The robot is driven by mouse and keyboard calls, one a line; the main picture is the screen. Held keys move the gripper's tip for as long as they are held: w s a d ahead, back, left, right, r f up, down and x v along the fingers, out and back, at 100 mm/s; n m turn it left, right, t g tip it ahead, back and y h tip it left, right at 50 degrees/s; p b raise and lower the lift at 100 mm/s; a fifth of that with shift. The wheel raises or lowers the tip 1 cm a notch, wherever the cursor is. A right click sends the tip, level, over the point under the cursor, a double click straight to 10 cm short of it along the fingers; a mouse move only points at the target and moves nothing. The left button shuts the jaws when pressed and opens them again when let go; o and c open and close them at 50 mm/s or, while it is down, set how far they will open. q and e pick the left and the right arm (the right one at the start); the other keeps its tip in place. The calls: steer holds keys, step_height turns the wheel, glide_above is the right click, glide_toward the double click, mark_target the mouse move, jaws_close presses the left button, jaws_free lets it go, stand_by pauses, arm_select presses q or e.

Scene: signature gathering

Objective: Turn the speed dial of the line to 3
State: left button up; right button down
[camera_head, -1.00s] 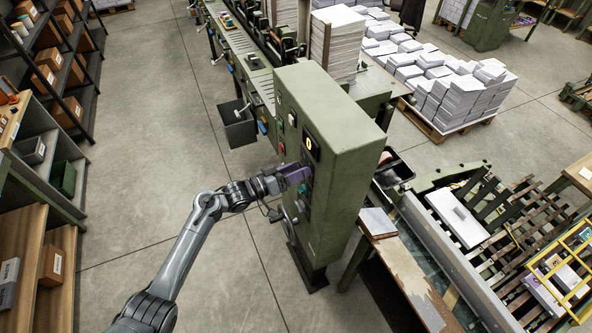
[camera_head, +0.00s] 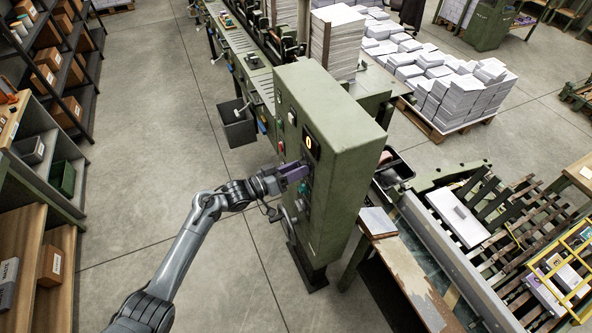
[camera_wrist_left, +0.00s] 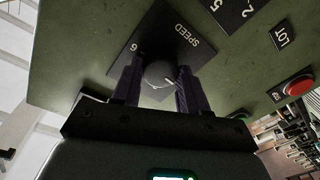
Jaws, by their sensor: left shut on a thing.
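The speed dial (camera_wrist_left: 160,75) is a round grey knob with a pale mark on its face. It sits on a dark plate lettered SPEED (camera_wrist_left: 180,38), with a figure 6 at its edge, turned over in the left wrist view. My left gripper (camera_wrist_left: 158,82) is shut on the dial, one dark finger on each side. In the head view my left gripper (camera_head: 297,172) is against the face of the green control cabinet (camera_head: 339,130), and hides the dial. The dial's exact setting cannot be read. My right gripper is not in view.
The floor to the left is clear.

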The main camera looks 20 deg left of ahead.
arm_select(q)
steer(key=m+h+b, duration=0.1)
steer(key=m+b, duration=0.6)
steer(key=m, duration=0.4)
steer(key=shift+f, duration=0.15)
stand_by(0.3)
steer(key=o, duration=1.1)
steer(key=shift+c, duration=0.2)
steer(key=shift+s+a, duration=0.1)
steer(key=b+v, duration=0.1)
steer(key=v, duration=0.9)
steer(key=shift+s+a, duration=0.2)
steer(key=shift+a, duration=0.1)
steer(key=shift+f, duration=0.1)
